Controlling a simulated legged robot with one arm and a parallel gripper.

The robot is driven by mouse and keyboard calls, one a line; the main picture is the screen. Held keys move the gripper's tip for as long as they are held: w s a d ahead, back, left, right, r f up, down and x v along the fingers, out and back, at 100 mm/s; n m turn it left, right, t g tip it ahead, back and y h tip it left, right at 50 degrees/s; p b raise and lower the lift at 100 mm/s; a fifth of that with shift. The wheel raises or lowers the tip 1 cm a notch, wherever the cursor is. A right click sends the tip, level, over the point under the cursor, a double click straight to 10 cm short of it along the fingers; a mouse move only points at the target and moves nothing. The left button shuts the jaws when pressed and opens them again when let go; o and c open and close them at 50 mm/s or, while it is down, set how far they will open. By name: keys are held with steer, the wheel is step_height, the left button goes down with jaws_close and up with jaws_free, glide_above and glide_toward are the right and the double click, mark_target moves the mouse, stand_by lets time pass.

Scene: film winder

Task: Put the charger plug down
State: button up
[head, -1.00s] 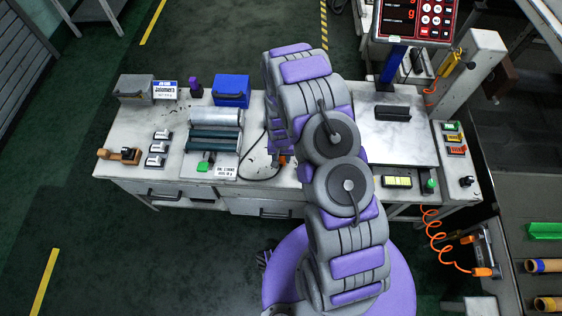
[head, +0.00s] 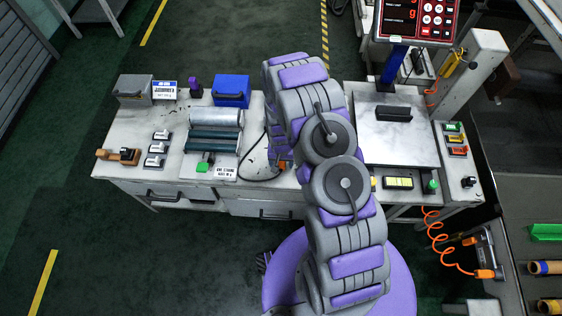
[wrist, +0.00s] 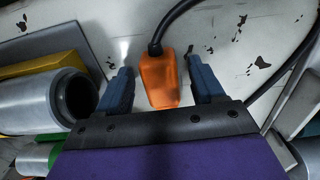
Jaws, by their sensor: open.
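The orange charger plug (wrist: 160,80) lies on the worn white bench top (wrist: 222,58) in the wrist view, with its black cable running up and to the right. My gripper (wrist: 160,82) is open, one blue-grey finger on each side of the plug, with a visible gap on both sides. In the head view my arm hides most of the gripper. A small bit of orange (head: 281,165) shows beside the arm, at the bench's front half.
A film roller unit (head: 214,130) stands left of the arm; a metal roll (wrist: 70,92) is close left of my gripper. A flat scale plate (head: 398,140) lies to the right. A blue box (head: 231,91) stands at the back. Black cable (wrist: 296,62) curves at right.

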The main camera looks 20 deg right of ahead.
steer(key=shift+r, duration=0.1)
steer(key=s+r+n+p, duration=0.1)
steer(key=s+r, duration=0.2)
steer(key=r, duration=0.9)
steer(key=s+r+p, duration=0.1)
steer(key=s+r, duration=0.2)
steer(key=r, duration=0.8)
steer(key=s+r+n+p, duration=0.1)
steer(key=s+r, duration=0.2)
steer(key=r, duration=0.9)
steer(key=s+r+g, duration=0.1)
steer(key=s+r, duration=0.6)
steer(key=s, duration=0.4)
steer(key=s+r+n, duration=0.1)
steer(key=s+r, duration=0.5)
steer(key=s, duration=0.6)
steer(key=shift+d+r+n+g, duration=0.2)
steer(key=shift+r+n+g, duration=0.1)
steer(key=shift+r+g, duration=0.1)
